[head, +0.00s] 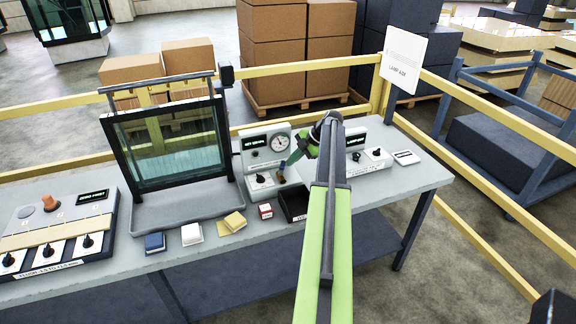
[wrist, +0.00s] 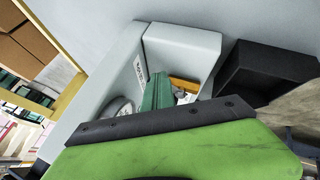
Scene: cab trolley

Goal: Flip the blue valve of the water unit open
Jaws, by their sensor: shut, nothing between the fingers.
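The water unit (head: 255,150) is a pale grey box on the bench with a dark display, a round gauge and a black knob on its lower front. A small upright lever (head: 282,171) stands at its right side, brownish with what looks like a dark bluish part. I cannot clearly make out the blue valve. My gripper (head: 294,158), with green fingers, is shut and empty close to the lever's right. In the wrist view the green fingers (wrist: 157,92) point at the grey unit (wrist: 184,45), beside an orange-yellow piece (wrist: 184,83). Whether they touch it is unclear.
A black open bin (head: 292,204) sits in front of the unit. A glass-panelled frame (head: 168,148) stands to its left, and a second grey control box (head: 366,158) to its right. Small coloured boxes (head: 191,234) lie along the front edge. Yellow rails (head: 300,68) run behind.

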